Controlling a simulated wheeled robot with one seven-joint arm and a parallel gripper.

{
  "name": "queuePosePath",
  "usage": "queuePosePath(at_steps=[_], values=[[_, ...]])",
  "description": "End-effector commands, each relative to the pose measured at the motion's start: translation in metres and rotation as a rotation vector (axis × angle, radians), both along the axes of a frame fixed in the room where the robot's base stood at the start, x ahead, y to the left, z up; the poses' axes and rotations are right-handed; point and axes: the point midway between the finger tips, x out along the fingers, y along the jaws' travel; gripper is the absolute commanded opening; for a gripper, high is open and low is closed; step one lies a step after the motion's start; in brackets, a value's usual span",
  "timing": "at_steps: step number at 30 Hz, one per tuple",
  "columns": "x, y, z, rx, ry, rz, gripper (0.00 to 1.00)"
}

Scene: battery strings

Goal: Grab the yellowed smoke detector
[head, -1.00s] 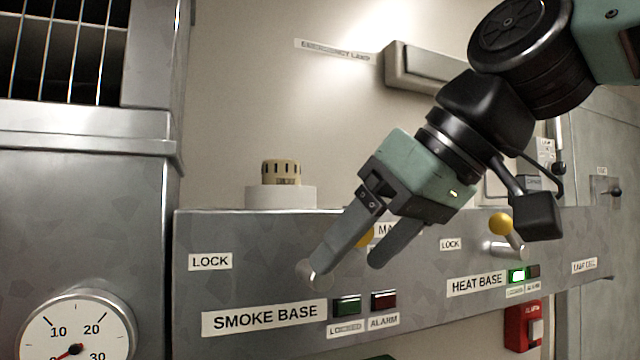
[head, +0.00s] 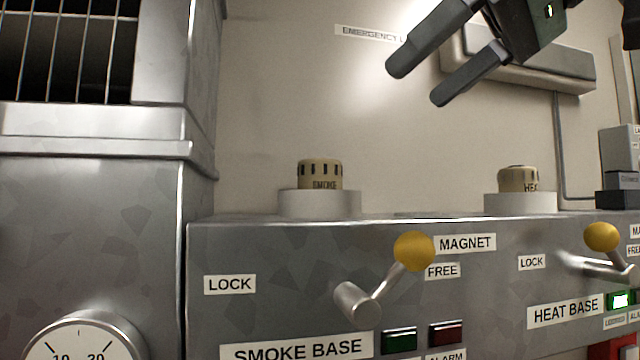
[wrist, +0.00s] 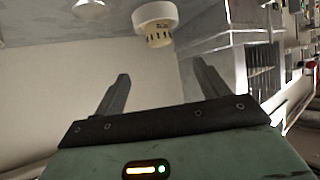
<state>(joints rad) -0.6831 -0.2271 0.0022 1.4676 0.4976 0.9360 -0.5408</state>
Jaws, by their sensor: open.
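The yellowed smoke detector (head: 320,175), marked SMOKE, sits upright on a round white base (head: 319,204) on top of the metal panel. In the wrist view, which is upside down, the detector (wrist: 157,38) shows beyond the fingertips. My gripper (head: 418,83) is open and empty, above and to the right of the detector, apart from it. Below the detector, the smoke-base lever's yellow knob (head: 413,250) points up-right beside the FREE and MAGNET labels. The LOCK label (head: 230,284) is on the other side. Both smoke-base lamps look dark.
A similar detector marked HEAT (head: 518,180) sits on its own white base to the right, with a yellow-knobbed lever (head: 602,237) below and a lit green lamp (head: 620,300). A tall metal cabinet (head: 100,220) stands close on the left. An emergency light (head: 530,60) is on the wall.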

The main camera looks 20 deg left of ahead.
Motion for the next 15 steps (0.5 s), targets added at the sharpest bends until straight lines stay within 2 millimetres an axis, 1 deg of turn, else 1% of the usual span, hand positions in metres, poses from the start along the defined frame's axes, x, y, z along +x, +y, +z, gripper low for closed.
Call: queuePosePath(at_steps=[5,12,15], values=[[0.011,0.026,-0.013,-0.005,0.006,0.004,0.74],[0.030,0.066,-0.036,-0.005,0.006,0.004,0.74],[0.036,0.080,-0.045,-0.004,0.007,0.002,0.74]])
